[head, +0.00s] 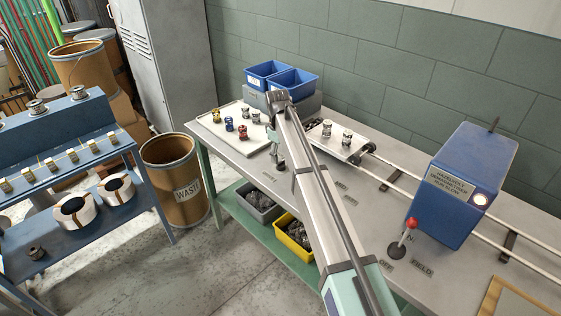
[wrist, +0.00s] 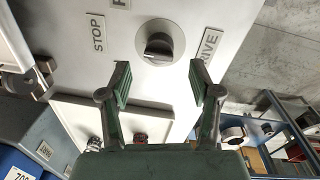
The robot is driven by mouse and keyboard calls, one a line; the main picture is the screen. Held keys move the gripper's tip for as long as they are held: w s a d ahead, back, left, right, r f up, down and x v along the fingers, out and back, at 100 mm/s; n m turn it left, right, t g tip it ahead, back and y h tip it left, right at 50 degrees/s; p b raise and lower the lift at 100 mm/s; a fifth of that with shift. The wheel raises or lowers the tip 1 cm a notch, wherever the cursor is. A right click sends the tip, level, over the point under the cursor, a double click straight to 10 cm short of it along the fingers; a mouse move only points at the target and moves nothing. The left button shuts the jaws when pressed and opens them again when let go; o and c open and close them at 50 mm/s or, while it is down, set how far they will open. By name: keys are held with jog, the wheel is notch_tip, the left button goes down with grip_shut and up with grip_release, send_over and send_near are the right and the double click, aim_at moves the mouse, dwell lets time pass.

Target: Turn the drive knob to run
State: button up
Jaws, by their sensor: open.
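The drive knob (wrist: 158,46) is a dark knob on a round pale plate, set in the light bench top. A STOP label (wrist: 97,33) lies left of it and a DRIVE label (wrist: 207,45) right of it. Another label (wrist: 121,3) is cut off at the top edge. Which label the knob points to is unclear. My gripper (wrist: 160,73) is open and empty, its fingertips apart on either side just below the knob in the wrist view, not touching it.
A white tray (head: 206,126) with several spools lies left of my gripper. Blue bins (head: 268,70) stand behind. A carriage (head: 350,148) with spools sits on rails to the right. A blue machine box (head: 458,185) and a red-topped lever (head: 406,235) stand farther right.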

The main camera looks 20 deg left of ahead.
aim_at(280, 162)
jog(key=shift+w+f+p, duration=0.15)
jog(key=shift+f+p, duration=0.15)
jog(key=shift+f, duration=2.15)
jog(key=c, duration=1.1)
